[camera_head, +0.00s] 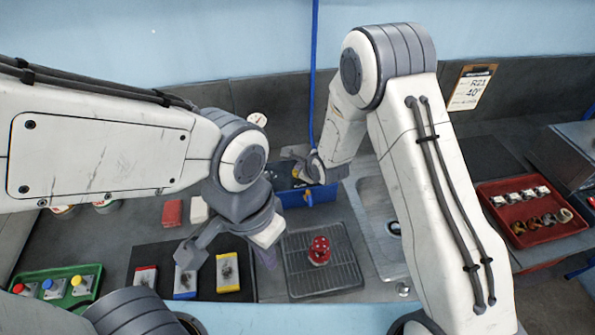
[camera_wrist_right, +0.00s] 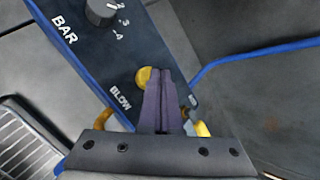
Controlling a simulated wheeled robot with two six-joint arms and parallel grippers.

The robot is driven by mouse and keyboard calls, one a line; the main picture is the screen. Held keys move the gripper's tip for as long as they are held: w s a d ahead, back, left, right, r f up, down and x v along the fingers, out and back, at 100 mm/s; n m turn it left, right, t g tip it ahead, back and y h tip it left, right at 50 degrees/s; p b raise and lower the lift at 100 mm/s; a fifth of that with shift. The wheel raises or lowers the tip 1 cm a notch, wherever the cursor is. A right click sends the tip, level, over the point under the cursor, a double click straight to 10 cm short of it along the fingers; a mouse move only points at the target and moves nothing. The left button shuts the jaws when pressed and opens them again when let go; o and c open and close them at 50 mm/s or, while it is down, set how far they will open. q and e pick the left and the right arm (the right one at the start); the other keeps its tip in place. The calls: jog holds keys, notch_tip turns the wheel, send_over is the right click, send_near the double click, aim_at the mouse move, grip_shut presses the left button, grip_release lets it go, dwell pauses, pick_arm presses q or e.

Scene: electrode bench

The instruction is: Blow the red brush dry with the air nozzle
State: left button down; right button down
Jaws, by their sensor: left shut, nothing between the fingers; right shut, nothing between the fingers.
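The red brush (camera_head: 319,250) stands on a dark ribbed rack (camera_head: 345,277) at the middle front in the head view. My right gripper (camera_wrist_right: 155,75) is shut and empty. Its fingertips are at the round yellow button (camera_wrist_right: 143,77) beside the word BLOW on the blue-edged air unit (camera_wrist_right: 110,45); whether they press it I cannot tell. The unit (camera_head: 322,195) stands behind the rack in the head view.
A metal sink (camera_head: 372,215) lies right of the rack. A dark mat (camera_head: 150,255) with several coloured blocks lies left. A green tray (camera_head: 85,271) is far left, a red tray (camera_head: 560,232) far right. A blue hose (camera_head: 313,75) runs up behind the unit.

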jog(key=shift+f+b, duration=0.45)
jog(key=shift+f, duration=0.15)
jog(key=shift+r, duration=0.1)
dwell(0.5)
jog(key=shift+r+p, duration=0.75)
jog(key=shift+r, duration=0.25)
jog(key=shift+r+p, duration=1.85)
jog(key=shift+r, duration=0.7)
jog(key=shift+f, duration=0.1)
